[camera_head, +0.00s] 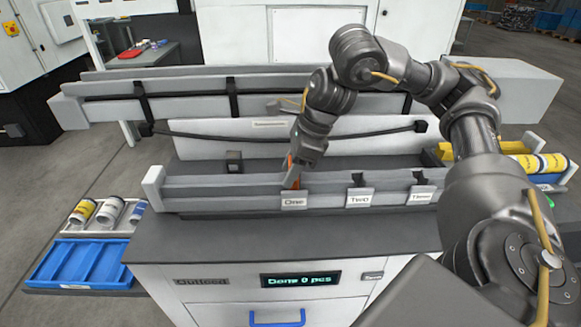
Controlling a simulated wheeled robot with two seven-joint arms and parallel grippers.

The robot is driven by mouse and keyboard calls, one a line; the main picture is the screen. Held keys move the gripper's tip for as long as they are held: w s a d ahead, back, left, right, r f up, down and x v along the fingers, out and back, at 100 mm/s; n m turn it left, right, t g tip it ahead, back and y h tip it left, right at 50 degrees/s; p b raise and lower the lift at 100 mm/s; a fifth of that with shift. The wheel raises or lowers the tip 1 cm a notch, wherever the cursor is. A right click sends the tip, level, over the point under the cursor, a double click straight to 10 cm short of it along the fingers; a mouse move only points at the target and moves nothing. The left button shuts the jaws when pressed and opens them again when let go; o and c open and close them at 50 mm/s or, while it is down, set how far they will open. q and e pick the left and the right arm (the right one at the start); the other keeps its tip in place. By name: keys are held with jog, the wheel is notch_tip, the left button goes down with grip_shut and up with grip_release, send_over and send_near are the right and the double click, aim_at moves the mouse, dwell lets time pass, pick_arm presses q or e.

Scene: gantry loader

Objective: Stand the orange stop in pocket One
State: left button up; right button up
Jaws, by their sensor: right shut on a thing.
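The orange stop (290,163) shows as a thin upright orange strip at my right gripper (294,170), which is shut on it. Much of the stop is hidden by the gripper. The gripper points down at the rail, right above the label One (294,201). Whether the stop's lower end is inside pocket One or just over it, I cannot tell. Black stops stand on the rail above the labels Two (360,198) and Three (421,196). My left gripper is not in view.
A blue tray (60,262) and a rack of cans (84,211) are at the left. Long grey rails (180,88) run behind. The front cabinet has a display reading Done 0 pcs (299,281).

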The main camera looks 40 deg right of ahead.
jog(key=o, duration=1.1)
jog(key=p+v, duration=0.3)
jog(key=v, duration=0.7)
jog(key=shift+s+d+r, duration=0.1)
jog(key=shift+r, duration=0.3)
jog(key=shift+r, duration=0.1)
notch_tip(320, 180, up, 8)
jog(key=p, duration=0.9)
jog(key=shift+p, duration=0.3)
dwell(0.5)
